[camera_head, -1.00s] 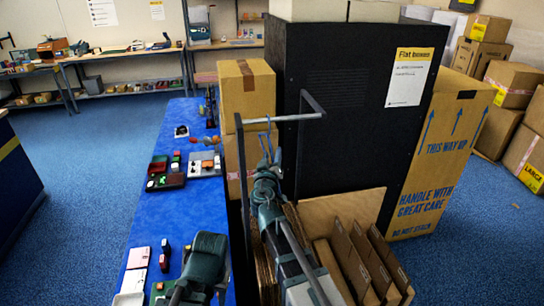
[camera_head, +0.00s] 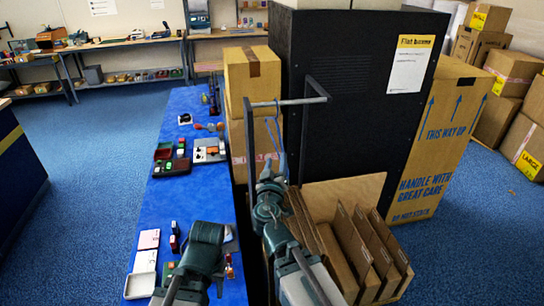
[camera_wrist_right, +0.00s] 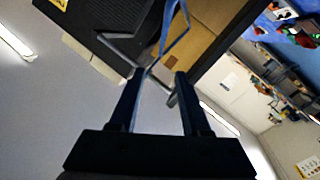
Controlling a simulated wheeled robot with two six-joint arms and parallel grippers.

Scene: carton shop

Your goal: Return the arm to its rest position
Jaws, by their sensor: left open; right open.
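My right arm (camera_head: 272,212) reaches up at the lower middle of the head view, beside the dark metal frame. In the right wrist view, my right gripper (camera_wrist_right: 158,80) has its two dark fingers apart, with nothing seen held between them. A blue strap loop (camera_wrist_right: 177,28) shows just beyond the fingertips. In the head view the strap (camera_head: 276,135) hangs from the frame's top bar (camera_head: 290,102), above my right arm; I cannot tell whether the gripper touches it. My left arm (camera_head: 203,245) is over the near end of the blue table; its fingers do not show.
The blue table (camera_head: 190,215) carries small trays and several small items. Stacked cartons (camera_head: 252,75) and a black cabinet (camera_head: 345,90) stand behind the frame. Flat cardboard (camera_head: 350,250) fills a bin at right. Blue floor (camera_head: 90,170) is clear on the left.

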